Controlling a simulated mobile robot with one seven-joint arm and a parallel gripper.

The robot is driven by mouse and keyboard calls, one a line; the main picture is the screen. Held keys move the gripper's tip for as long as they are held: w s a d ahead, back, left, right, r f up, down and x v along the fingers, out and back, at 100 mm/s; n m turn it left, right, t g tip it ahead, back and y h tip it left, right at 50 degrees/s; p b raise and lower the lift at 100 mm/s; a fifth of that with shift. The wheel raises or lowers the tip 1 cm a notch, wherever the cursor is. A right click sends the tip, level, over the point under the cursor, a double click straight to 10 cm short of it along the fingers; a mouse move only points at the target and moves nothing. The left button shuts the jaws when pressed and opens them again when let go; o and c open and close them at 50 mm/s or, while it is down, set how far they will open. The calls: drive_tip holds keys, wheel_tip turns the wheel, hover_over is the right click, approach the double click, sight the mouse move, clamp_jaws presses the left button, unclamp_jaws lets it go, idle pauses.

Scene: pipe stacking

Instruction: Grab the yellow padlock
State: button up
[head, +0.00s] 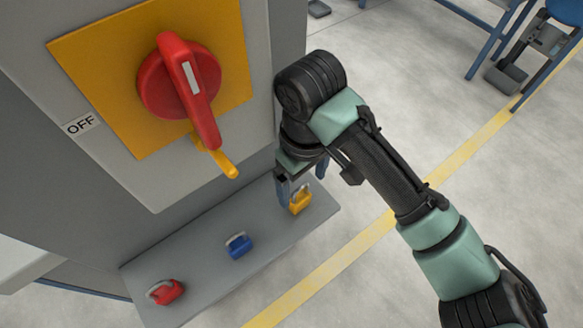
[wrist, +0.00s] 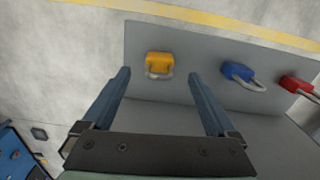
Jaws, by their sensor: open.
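The yellow padlock (head: 300,201) lies at the far right end of the grey shelf (head: 205,268), with its shackle showing. In the wrist view the yellow padlock (wrist: 159,63) shows beyond and between the two fingertips, with its shackle toward me. My gripper (head: 301,182) is open and empty just above it. In the wrist view my gripper (wrist: 161,78) has its blue fingers spread on both sides of the padlock's line. I cannot tell the exact height gap.
A blue padlock (head: 238,245) and a red padlock (head: 166,291) lie farther left on the shelf. Above stands a grey cabinet with a red rotary switch (head: 183,80) on a yellow plate. A yellow tab (head: 222,161) hangs below its handle, left of my gripper.

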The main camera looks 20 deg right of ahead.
sight(302, 199)
wheel_tip(302, 199, down, 8)
drive_tip(key=shift+r+b, duration=0.25)
drive_tip(key=shift+b, duration=0.25)
drive_tip(key=c, duration=1.4)
clamp_jaws()
drive_tip(key=shift+r, duration=0.2)
